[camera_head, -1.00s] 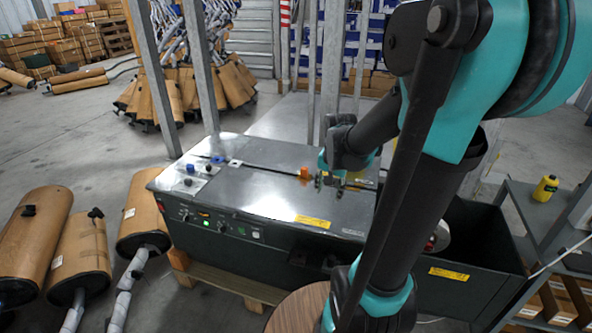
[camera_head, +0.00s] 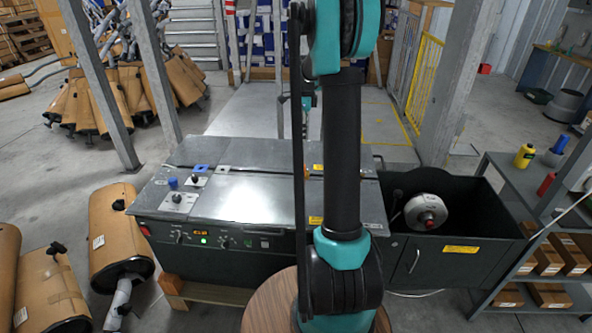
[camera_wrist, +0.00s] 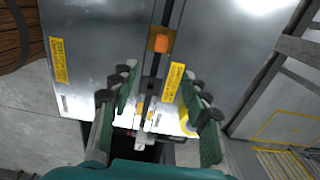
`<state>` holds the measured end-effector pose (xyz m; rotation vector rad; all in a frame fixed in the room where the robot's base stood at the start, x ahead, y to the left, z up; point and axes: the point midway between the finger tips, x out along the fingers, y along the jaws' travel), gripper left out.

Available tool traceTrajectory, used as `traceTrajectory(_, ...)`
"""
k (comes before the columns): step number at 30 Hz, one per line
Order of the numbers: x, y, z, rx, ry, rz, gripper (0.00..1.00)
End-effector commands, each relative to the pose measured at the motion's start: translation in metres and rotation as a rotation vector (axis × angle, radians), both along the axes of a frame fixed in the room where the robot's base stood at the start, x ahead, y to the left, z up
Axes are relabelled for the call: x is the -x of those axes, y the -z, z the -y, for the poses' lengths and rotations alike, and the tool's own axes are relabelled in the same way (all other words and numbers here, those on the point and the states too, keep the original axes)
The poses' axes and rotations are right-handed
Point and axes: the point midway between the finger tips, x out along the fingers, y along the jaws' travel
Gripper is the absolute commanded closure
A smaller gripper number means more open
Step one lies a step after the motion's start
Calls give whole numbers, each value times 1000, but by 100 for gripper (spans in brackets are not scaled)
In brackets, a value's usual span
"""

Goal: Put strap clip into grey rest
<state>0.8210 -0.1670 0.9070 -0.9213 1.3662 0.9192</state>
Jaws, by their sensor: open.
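My gripper (camera_wrist: 160,82) is open and empty in the wrist view, its fingers spread above the metal top of a strapping machine (camera_wrist: 95,85). In the head view my arm hides most of the gripper. An orange piece (camera_wrist: 161,43) sits on a brownish square at the machine's slot, beyond the fingertips. A small pale piece (camera_wrist: 143,134) shows low between the fingers. A blue piece (camera_head: 201,168) lies at the left of the machine top (camera_head: 255,197). I cannot tell which of these is the strap clip, nor pick out the grey rest.
A dark bin (camera_head: 460,225) with a strap reel (camera_head: 425,212) adjoins the machine's right side. A grey shelf (camera_head: 510,185) with bottles stands farther right. Mufflers (camera_head: 112,235) lie at the left. A metal post (camera_head: 162,75) rises behind the machine.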

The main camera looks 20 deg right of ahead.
Motion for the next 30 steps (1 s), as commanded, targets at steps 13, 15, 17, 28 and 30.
traceTrajectory(13, -1, 5, 1, -1, 12, -2, 53)
traceTrajectory(15, -2, 13, 1, -1, 11, -2, 53)
traceTrajectory(17, -2, 24, 1, -1, 11, -2, 53)
traceTrajectory(28, -2, 96, 1, -1, 11, -2, 53)
traceTrajectory(30, -1, 107, 1, -1, 11, -2, 53)
